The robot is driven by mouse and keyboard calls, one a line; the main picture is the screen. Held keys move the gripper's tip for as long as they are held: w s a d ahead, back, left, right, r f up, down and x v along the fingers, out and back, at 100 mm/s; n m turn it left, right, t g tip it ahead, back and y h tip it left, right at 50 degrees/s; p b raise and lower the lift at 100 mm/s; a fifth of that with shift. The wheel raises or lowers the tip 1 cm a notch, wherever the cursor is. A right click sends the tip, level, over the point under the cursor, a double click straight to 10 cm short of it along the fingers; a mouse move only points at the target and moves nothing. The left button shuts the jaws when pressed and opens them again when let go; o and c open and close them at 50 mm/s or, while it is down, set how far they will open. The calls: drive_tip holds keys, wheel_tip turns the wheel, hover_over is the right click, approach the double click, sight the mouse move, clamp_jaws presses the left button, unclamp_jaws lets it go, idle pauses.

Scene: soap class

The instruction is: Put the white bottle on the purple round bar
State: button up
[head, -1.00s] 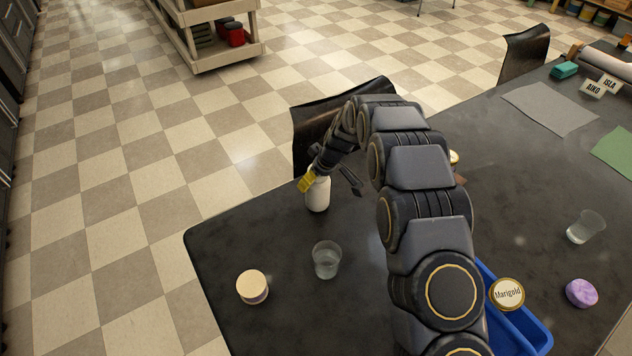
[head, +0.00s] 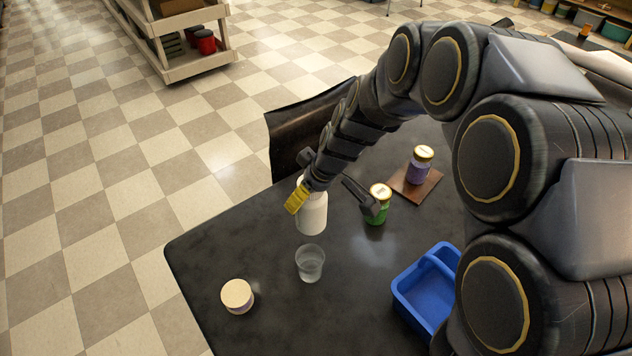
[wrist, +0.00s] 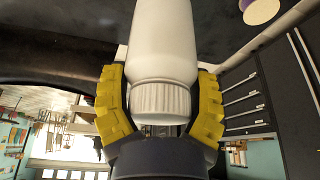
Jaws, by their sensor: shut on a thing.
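The white bottle (head: 313,216) is upright near the far left edge of the dark table. My gripper (head: 309,192) is around its top end in the head view. In the wrist view my gripper (wrist: 160,95) has its yellow finger pads on both sides of the ribbed cap end of the white bottle (wrist: 163,45), shut on it. Whether the bottle's base touches the table cannot be told.
A clear glass (head: 310,263) stands just in front of the bottle. A cream-topped round item (head: 237,296) is nearer the left edge. A green jar (head: 378,205), a purple jar (head: 420,166) on a brown board (head: 428,186) and a blue tray (head: 405,300) are to the right.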

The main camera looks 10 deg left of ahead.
drive_tip(key=shift+s+d+r, duration=0.1)
drive_tip(key=shift+s+r, duration=0.1)
drive_tip(key=shift+s, duration=0.05)
drive_tip(key=w+d+r+m+t+h, duration=0.2)
drive_tip(key=d+m, duration=0.5)
drive_tip(key=d, duration=1.9)
drive_tip(key=s+d+m+h, duration=0.1)
drive_tip(key=s+d+m, duration=0.3)
drive_tip(key=d, duration=0.7)
drive_tip(key=s+d+m+h, duration=0.25)
drive_tip(key=s+d, duration=0.45)
drive_tip(key=d, duration=0.5)
drive_tip(key=shift+m+y, duration=0.25)
drive_tip(key=shift+y, duration=0.2)
drive_tip(key=shift+w+d+f, duration=1.6)
drive_tip(key=shift+d+f, duration=0.05)
drive_tip(key=shift+f, duration=0.4)
drive_tip(key=shift+w+d+f, duration=1.55)
drive_tip(key=shift+d+f, duration=0.1)
drive_tip(key=shift+f, duration=0.4)
drive_tip(key=shift+w+d+f, duration=1.6)
drive_tip(key=shift+d+f, duration=0.05)
drive_tip(key=shift+f, duration=0.4)
drive_tip(key=shift+f, duration=0.1)
